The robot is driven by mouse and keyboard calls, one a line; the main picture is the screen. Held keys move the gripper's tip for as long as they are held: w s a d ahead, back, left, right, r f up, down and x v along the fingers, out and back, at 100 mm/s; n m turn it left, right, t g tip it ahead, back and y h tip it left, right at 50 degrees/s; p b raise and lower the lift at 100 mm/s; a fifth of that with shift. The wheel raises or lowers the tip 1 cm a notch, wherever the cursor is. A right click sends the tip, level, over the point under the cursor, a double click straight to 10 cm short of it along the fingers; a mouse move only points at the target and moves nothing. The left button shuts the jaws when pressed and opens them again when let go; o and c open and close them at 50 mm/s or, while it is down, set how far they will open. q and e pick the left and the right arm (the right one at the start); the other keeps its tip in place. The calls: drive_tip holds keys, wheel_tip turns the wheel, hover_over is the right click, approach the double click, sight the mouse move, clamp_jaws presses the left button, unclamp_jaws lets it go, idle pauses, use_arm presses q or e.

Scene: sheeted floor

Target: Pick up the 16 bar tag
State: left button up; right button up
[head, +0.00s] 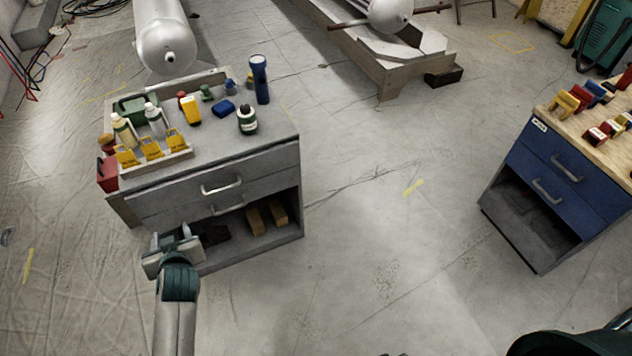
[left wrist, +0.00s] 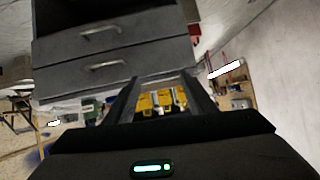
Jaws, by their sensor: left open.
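Three yellow tags stand in a row in a shallow tray (head: 160,163) at the front left of the grey cabinet's top: a left tag (head: 127,157), a middle tag (head: 151,149) and a right tag (head: 175,140). Their print is too small to read, so I cannot tell which is the 16 bar tag. My left gripper (head: 171,237) is open and empty, in front of the cabinet and below its top. In the left wrist view the yellow tags (left wrist: 162,101) show between the open fingers (left wrist: 160,76), some way beyond them. My right gripper is not in view.
The grey cabinet (head: 245,185) has drawers and an open shelf. Bottles (head: 155,120), a dark green jar (head: 247,120) and a blue torch (head: 260,80) crowd its top. A blue cabinet (head: 560,175) stands at right. The floor between is clear.

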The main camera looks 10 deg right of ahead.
use_arm(q)
drive_tip(key=w+d+r+t, duration=0.1)
drive_tip(key=w+r+t, duration=0.1)
drive_tip(key=w, duration=0.5)
drive_tip(key=w+d+r+t, duration=0.2)
drive_tip(key=w+r, duration=0.2)
drive_tip(key=w, duration=0.2)
drive_tip(key=shift+w+d+r, duration=0.2)
drive_tip(key=shift+w+d, duration=0.05)
drive_tip(key=shift+w, duration=0.1)
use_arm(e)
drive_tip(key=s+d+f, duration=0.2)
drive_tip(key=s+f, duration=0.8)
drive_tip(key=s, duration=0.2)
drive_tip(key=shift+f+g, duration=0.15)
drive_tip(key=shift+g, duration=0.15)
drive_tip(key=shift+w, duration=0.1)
